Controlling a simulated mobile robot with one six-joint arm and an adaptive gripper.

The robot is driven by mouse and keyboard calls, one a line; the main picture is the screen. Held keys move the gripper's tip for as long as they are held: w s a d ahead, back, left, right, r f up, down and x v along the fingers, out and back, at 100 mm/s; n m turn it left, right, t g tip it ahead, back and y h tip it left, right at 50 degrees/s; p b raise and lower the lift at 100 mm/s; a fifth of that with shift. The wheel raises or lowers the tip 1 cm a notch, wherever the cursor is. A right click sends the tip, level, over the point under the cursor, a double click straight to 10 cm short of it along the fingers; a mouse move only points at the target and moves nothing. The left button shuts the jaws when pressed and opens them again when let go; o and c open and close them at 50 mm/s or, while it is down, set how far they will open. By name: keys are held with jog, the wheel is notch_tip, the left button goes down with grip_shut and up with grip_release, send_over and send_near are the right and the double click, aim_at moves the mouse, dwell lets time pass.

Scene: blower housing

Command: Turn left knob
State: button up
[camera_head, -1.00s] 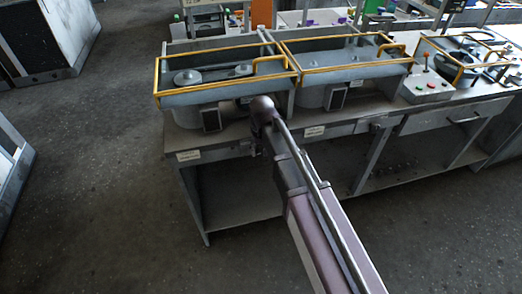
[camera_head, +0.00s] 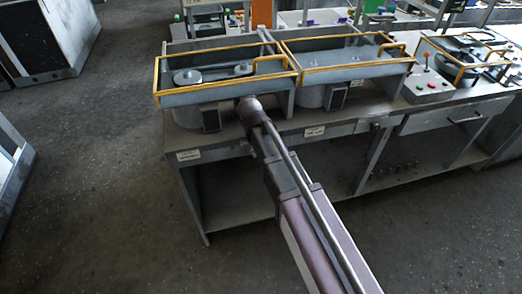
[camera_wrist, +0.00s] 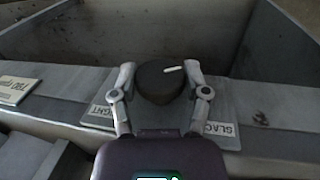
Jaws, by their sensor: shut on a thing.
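In the wrist view a dark round knob (camera_wrist: 160,84) with a white pointer mark sits on a grey plate (camera_wrist: 225,108). The pointer lies near the knob's right upper side, close to level. My gripper (camera_wrist: 158,76) has one finger on each side of the knob and is shut on it. Plate labels ending in "GMT" and starting with "SLAC" show on either side, partly hidden by the fingers. In the head view my arm reaches the front of the left blower housing (camera_head: 222,72); the knob and the fingers are hidden there behind my wrist.
The left housing has a yellow rail (camera_head: 225,89) above and a dark box (camera_head: 211,119) at its front, just left of my wrist. A second housing (camera_head: 345,72) stands to the right. A control box (camera_head: 428,87) with buttons sits farther right. The floor in front is clear.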

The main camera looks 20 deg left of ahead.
jog(key=o, duration=1.2)
jog(key=shift+a, duration=0.1)
jog(key=shift+c, duration=0.2)
